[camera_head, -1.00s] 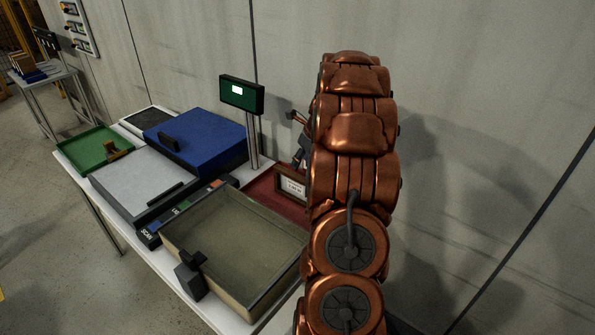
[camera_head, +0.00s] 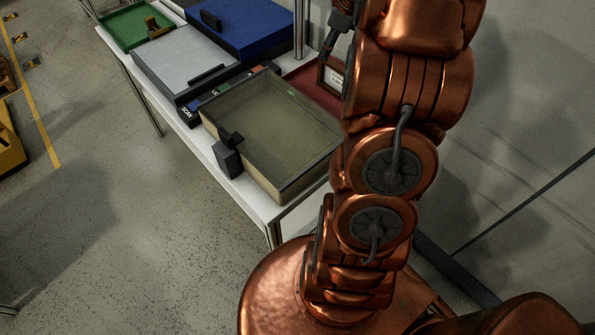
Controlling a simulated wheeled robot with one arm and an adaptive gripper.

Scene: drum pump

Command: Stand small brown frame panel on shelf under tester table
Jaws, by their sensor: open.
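A small brown frame panel (camera_head: 334,78) with a pale label stands tilted in the dark red tray (camera_head: 308,83) at the back right of the table (camera_head: 252,205). My copper arm hides its right part. My gripper (camera_head: 328,48), dark and small in the picture, is just above the frame panel and left of my arm. It is open, and its fingers are partly hidden; I cannot tell whether they touch the panel. The shelf under the table is hidden below the top.
On the table are a clear-topped bin (camera_head: 270,130), a grey flat unit (camera_head: 190,62), a blue box (camera_head: 240,28) and a green tray (camera_head: 130,24). A wall stands at right. Bare floor (camera_head: 130,225) lies in front, with a yellow object (camera_head: 8,145) at far left.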

